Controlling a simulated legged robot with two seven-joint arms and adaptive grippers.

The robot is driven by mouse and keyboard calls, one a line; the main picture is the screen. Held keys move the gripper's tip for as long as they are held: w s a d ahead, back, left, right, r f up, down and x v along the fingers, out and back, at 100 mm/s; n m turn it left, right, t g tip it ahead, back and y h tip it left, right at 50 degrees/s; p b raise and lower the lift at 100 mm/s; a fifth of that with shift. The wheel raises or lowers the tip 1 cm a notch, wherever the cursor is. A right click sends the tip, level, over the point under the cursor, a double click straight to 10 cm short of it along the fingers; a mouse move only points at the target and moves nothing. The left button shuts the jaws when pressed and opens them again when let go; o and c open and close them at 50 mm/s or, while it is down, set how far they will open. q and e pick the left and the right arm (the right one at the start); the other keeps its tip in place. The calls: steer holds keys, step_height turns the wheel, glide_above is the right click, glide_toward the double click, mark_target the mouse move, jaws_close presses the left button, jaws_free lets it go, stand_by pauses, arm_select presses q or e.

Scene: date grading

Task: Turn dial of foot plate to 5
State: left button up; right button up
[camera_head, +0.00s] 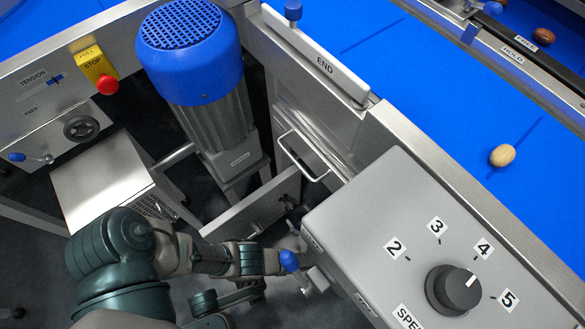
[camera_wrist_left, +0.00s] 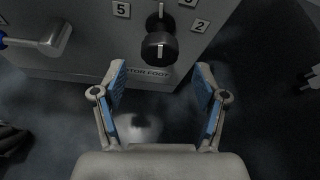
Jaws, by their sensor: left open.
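The foot plate (camera_wrist_left: 75,62) is a grey panel at the top of the left wrist view, with a partly readable label ending in "FOOT". Its black dial (camera_wrist_left: 160,48) has a white line on its face and number tags around it; the 5 tag (camera_wrist_left: 121,9) is to the left and the 2 tag (camera_wrist_left: 200,25) to the right. I cannot tell surely which number the line marks. My left gripper (camera_wrist_left: 160,82) is open and empty, its blue-padded fingers apart just below the dial, not around it. In the head view the gripper is partly hidden beside the speed box.
The grey speed box (camera_head: 345,215) with a separate black dial (camera_head: 455,290) is at the right. A blue motor (camera_head: 190,45), a red stop button (camera_head: 107,85) and a wire handle (camera_head: 303,160) are around.

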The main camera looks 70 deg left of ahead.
mark_target(293, 209)
arm_select(q)
steer(key=b+x, duration=0.1)
steer(key=x, duration=0.5)
steer(key=c, duration=1.2)
steer(key=shift+o, duration=0.2)
